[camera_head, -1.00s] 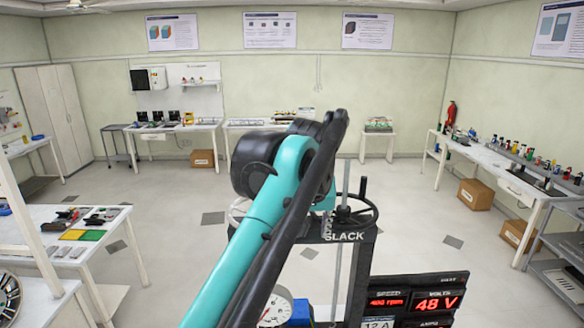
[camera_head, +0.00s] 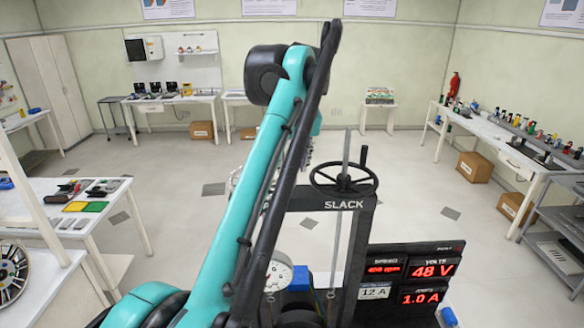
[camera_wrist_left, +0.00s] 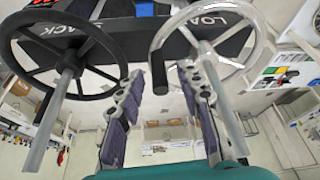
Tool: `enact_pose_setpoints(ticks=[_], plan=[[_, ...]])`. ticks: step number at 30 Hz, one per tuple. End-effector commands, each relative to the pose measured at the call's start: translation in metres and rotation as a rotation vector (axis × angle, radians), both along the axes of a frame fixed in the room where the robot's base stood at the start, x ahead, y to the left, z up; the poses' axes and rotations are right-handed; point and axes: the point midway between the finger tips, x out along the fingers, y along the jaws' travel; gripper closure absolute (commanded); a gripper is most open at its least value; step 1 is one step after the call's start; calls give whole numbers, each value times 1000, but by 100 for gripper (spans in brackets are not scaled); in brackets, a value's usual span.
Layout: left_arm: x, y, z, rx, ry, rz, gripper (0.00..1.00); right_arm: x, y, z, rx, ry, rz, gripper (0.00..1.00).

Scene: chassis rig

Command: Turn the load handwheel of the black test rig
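The silver handwheel marked LOAD (camera_wrist_left: 203,40) is at the upper right in the left wrist view, with a black knob (camera_wrist_left: 159,76) on its rim. My left gripper (camera_wrist_left: 161,71) is open, its two fingers apart on either side of that knob; I cannot tell whether either touches it. In the head view my left arm hides the gripper and most of the load wheel; a sliver of pale rim (camera_head: 234,180) shows left of the arm. The black rig (camera_head: 360,240) has a black handwheel (camera_head: 343,181) above the word SLACK. My right gripper is not in view.
The black SLACK wheel (camera_wrist_left: 60,55) is close beside my left finger in the left wrist view. A round gauge (camera_head: 280,272) and red-digit display (camera_head: 412,280), reading 48 V and 1.0 A, are on the rig. Workbenches stand around it, with open floor between.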

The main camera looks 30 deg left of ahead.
Motion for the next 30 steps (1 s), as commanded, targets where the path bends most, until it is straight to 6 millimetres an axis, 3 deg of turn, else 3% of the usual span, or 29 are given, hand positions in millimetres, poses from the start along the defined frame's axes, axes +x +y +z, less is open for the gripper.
enact_pose_setpoints(ticks=[4, 13, 18, 30], plan=[[4, 3, -12, 0, 0, 0, 64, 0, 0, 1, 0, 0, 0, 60], [4, 4, -15, -1, -1, 0, 64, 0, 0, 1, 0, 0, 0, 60], [4, 4, -15, -1, -1, 0, 100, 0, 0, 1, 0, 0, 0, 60], [2, 3, -15, -1, -1, -32, 100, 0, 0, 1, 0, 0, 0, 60]])
